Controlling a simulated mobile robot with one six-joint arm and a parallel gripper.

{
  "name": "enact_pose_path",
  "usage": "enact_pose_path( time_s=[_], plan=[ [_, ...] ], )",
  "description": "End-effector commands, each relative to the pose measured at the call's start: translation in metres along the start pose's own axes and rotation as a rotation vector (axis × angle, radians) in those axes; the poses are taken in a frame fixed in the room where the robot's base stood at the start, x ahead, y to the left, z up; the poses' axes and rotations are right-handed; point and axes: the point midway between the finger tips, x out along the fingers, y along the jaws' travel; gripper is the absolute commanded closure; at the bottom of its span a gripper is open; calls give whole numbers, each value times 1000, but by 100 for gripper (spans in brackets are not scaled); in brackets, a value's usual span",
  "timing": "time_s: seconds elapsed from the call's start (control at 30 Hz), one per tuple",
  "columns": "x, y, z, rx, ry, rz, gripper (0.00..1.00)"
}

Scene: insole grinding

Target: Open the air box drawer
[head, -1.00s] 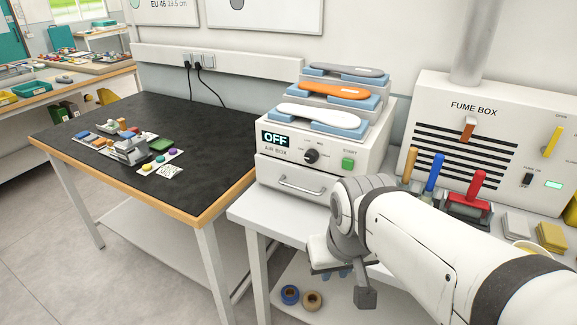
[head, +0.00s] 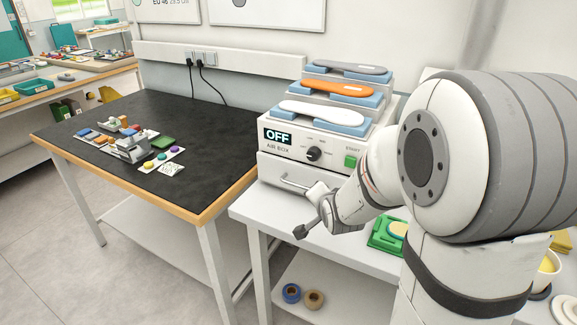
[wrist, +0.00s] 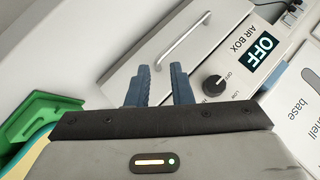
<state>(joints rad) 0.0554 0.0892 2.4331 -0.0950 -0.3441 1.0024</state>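The air box (head: 285,150) is a white unit on the low white table, with an OFF display, a dark knob and a green START button. Its drawer (head: 272,168) is below the panel and looks closed. The drawer's bar handle (head: 295,186) is partly hidden by my arm's end; the whole handle shows in the wrist view (wrist: 185,38). My gripper (wrist: 159,82) has two blue fingers, apart and empty, pointing at the drawer front (wrist: 150,60). The handle lies just beyond the fingertips, not between them.
Insoles on blue blocks (head: 322,113) stand on top of the air box. A green tray (head: 385,237) lies on the table right of my gripper. My arm covers most of the right side. A black-topped bench (head: 200,130) stands to the left.

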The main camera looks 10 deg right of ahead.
Motion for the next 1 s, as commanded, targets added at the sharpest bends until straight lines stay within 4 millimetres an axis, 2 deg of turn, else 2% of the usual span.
enact_pose_path(
  time_s=[0.03, 0.2, 0.4, 0.67, 1.0],
  plan=[
    [19, 2, 2, 80, 9, -51, 80],
    [59, -5, 6, 383, 13, -268, 80],
    [77, -8, 11, 622, -34, -442, 80],
    [91, -17, 11, 700, -58, -501, 80],
    [136, -40, 5, 698, -56, -499, 80]
  ],
)
